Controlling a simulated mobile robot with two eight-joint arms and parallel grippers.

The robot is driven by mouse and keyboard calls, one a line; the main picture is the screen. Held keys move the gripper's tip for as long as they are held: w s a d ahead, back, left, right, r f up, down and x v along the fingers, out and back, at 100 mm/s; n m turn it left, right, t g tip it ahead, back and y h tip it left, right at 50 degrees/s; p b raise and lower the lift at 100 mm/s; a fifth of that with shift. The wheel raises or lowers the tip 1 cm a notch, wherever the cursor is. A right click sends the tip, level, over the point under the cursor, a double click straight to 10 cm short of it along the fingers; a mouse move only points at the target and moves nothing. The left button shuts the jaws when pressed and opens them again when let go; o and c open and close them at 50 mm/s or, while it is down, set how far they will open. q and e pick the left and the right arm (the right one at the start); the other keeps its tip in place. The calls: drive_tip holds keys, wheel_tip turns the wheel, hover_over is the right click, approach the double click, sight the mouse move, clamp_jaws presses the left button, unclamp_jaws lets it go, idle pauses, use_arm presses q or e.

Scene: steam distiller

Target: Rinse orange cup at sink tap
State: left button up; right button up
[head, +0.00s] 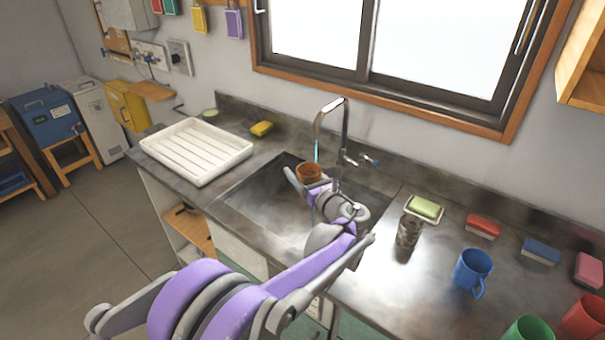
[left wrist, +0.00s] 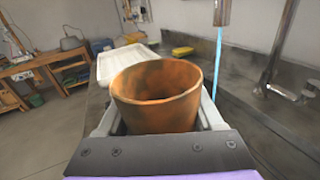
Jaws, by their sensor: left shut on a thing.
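The orange cup (head: 309,173) is over the sink basin (head: 262,190) in the head view, with dark stains on its wall. My left gripper (head: 306,180) is shut on the cup. In the left wrist view the orange cup (left wrist: 157,95) is upright between the fingers, its mouth open upward. The sink tap (head: 333,120) stands behind the basin, and a thin blue stream of water runs from its spout. In the left wrist view the stream (left wrist: 216,65) falls just to the right of the cup's rim, seemingly beyond it. My right gripper is not in view.
Right of the sink stand a dark tumbler (head: 408,232), a soap dish (head: 424,209), a blue mug (head: 472,270) and several coloured sponges. The window wall bounds the back.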

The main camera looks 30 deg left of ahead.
use_arm(q)
drive_tip(key=w+a+f, duration=0.2)
drive_tip(key=w+a, duration=0.3)
drive_tip(key=w, duration=0.5)
drive_tip(key=shift+w+a+f, duration=0.2)
drive_tip(key=shift+w, duration=0.15)
drive_tip(key=shift+d, duration=0.1)
idle(0.6)
drive_tip(key=shift+w+d, duration=0.25)
drive_tip(key=shift+d, duration=0.2)
drive_tip(key=shift+a, duration=0.15)
drive_tip(key=shift+s+a, duration=0.3)
drive_tip(key=shift+a, duration=0.1)
drive_tip(key=shift+w+d, duration=0.1)
drive_tip(key=shift+w+d, duration=0.2)
drive_tip(key=shift+d, duration=0.25)
